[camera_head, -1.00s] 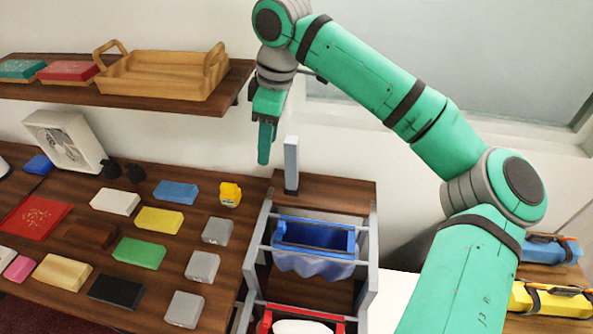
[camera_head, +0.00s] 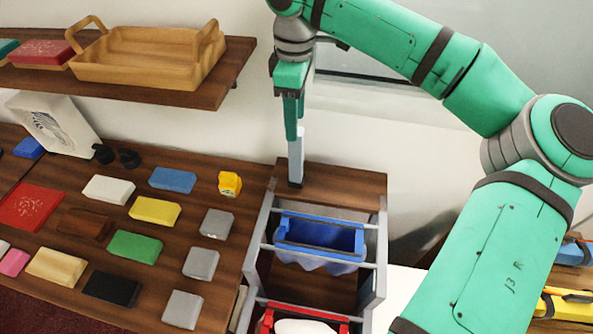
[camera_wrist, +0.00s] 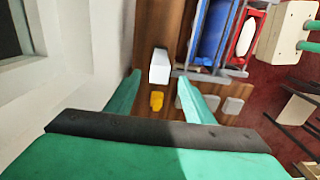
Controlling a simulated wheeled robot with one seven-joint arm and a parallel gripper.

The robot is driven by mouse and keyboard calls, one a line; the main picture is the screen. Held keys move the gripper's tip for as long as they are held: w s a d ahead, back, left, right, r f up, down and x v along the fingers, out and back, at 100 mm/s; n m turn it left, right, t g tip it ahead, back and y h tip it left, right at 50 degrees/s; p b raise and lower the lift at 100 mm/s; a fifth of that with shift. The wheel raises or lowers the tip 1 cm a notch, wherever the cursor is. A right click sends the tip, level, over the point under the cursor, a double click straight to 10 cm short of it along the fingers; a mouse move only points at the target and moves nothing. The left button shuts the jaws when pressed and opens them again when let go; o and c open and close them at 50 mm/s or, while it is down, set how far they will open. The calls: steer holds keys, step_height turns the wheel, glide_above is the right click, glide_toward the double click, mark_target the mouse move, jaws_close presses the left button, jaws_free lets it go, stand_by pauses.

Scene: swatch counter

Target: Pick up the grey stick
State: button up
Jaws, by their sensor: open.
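The grey stick (camera_head: 296,158) stands upright on the wooden top of the small rack, behind the blue bin. My gripper (camera_head: 295,125) points down at the stick's upper end, and a green finger overlaps the stick's top in the head view. In the wrist view, the stick (camera_wrist: 160,66) shows pale beyond the two open green fingers (camera_wrist: 160,88), roughly midway between them. The jaws are apart and empty. I cannot tell from the head view whether a finger touches the stick.
The rack (camera_head: 345,185) holds a blue bin (camera_head: 318,238) and a red bin (camera_head: 300,320). A counter with several coloured blocks and a yellow item (camera_head: 229,184) lies to the left. A shelf bears a wooden tray (camera_head: 150,60). The wall is close behind.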

glide_above(296, 159)
steer(key=w, duration=0.2)
steer(key=shift+f, duration=2.65)
steer(key=shift+s, duration=0.15)
steer(key=shift+c, duration=0.2)
jaws_close()
